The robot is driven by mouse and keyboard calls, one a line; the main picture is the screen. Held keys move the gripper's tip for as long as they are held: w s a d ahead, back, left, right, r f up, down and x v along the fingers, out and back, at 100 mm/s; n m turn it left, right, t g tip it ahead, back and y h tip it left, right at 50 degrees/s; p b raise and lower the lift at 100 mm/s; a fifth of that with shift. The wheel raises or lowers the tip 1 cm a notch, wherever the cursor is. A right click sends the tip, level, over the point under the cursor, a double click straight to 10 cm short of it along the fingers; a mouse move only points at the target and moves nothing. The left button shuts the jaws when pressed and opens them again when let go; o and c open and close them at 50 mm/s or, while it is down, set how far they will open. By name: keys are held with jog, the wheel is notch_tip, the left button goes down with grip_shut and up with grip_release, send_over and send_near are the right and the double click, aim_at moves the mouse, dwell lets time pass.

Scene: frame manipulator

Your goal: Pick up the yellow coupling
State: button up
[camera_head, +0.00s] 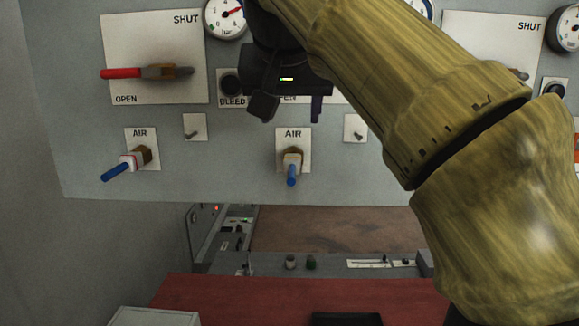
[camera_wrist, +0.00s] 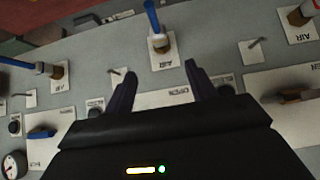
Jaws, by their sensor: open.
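No coupling shows as plainly yellow. The closest in colour is a cream coupling (camera_head: 292,160) with a blue tail, on a brown fitting at the middle AIR plate. It also shows in the wrist view (camera_wrist: 160,42), just beyond the fingertips. My gripper (camera_head: 290,108) is open and empty in front of the panel, just above that coupling in the head view. Its two dark fingers also show apart in the wrist view (camera_wrist: 160,71). A white and pinkish coupling (camera_head: 132,160) with a blue tail sits at the left AIR plate.
A red-handled valve (camera_head: 145,73) and gauge (camera_head: 225,15) are at upper left. Small pegs (camera_head: 192,130) stick out between AIR plates. My arm hides the panel's right part. Another blue-tailed coupling (camera_wrist: 42,68) is at left in the wrist view. A red surface (camera_head: 300,297) lies below.

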send_near(293, 157)
jog(key=x, duration=0.5)
jog(key=shift+w+a+p, duration=0.25)
jog(key=shift+p, duration=0.1)
jog(key=shift+s+a, duration=0.15)
jog(key=shift+a, duration=0.05)
jog(key=shift+d+f, duration=0.15)
jog(key=shift+d, duration=0.1)
jog(key=p+x, duration=0.1)
jog(key=x, duration=0.2)
jog(key=shift+w+d+f+p, duration=0.15)
jog(key=shift+w+d+p, duration=0.05)
jog(key=shift+d+p, duration=0.2)
jog(key=shift+w+a+f, duration=0.25)
jog(key=shift+w+f, duration=0.15)
jog(key=shift+f, duration=0.15)
jog(key=shift+w, duration=0.15)
jog(key=c, duration=0.6)
grip_shut()
